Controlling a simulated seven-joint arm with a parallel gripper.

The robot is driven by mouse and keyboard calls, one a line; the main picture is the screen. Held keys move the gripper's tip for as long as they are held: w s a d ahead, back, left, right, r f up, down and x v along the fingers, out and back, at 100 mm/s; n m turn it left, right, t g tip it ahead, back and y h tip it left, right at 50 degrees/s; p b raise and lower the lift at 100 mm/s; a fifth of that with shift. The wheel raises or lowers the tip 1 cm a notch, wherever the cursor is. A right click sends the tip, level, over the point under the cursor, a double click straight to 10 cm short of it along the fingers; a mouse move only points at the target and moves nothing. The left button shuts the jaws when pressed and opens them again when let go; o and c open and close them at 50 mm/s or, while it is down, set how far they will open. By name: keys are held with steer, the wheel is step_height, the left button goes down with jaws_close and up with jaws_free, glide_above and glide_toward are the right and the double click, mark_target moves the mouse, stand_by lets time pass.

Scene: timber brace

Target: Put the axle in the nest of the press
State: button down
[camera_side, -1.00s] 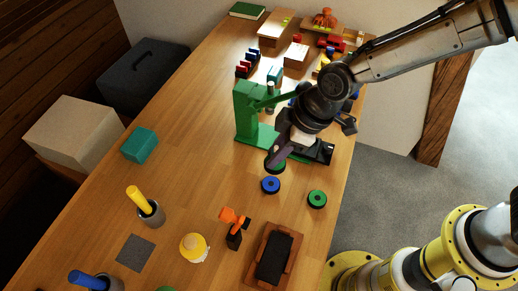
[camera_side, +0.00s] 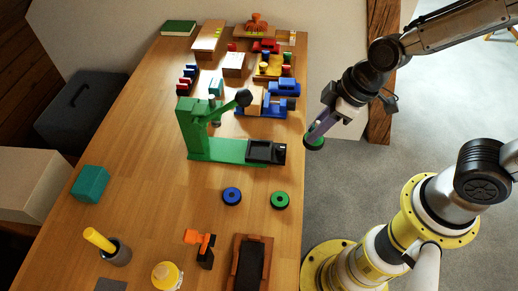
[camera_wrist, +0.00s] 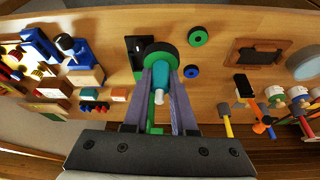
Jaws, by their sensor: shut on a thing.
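The green press (camera_side: 192,135) stands on the table in the side view, with its black nest block (camera_side: 266,151) at the right end of its base. My gripper (camera_side: 315,134) is to the right of the nest, beyond the table's right edge, pointing down. That wheel also shows below the fingertips in the side view (camera_side: 315,144). The wheel partly covers the black nest in the wrist view.
A loose blue wheel (camera_side: 232,196) and a loose green wheel (camera_side: 280,200) lie in front of the press. The press's black-knobbed lever (camera_side: 243,97) reaches out above its base. A wooden tray (camera_side: 267,238) is at the front.

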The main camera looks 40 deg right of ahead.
steer(key=shift+w+d, duration=0.1)
steer(key=shift+w, duration=0.3)
steer(key=w+a+f, duration=0.1)
steer(key=w+f, duration=0.2)
steer(key=w, duration=0.1)
steer(key=w+a+f, duration=0.2)
steer(key=w+f, duration=0.1)
steer(key=w, duration=0.1)
steer(key=w+a+f, duration=0.2)
steer(key=w+f, duration=0.1)
steer(key=w, duration=0.1)
steer(key=shift+f, duration=0.1)
steer(key=shift+s+d+x, duration=0.1)
steer(key=shift+d+x, duration=0.05)
steer(key=shift+x, duration=0.7)
steer(key=shift+s+d+x, duration=0.1)
steer(key=shift+s+x, duration=0.05)
steer(key=shift+x, duration=0.7)
steer(key=shift+f, duration=0.2)
steer(key=c, duration=0.7)
jaws_free()
steer(key=shift+f, duration=0.1)
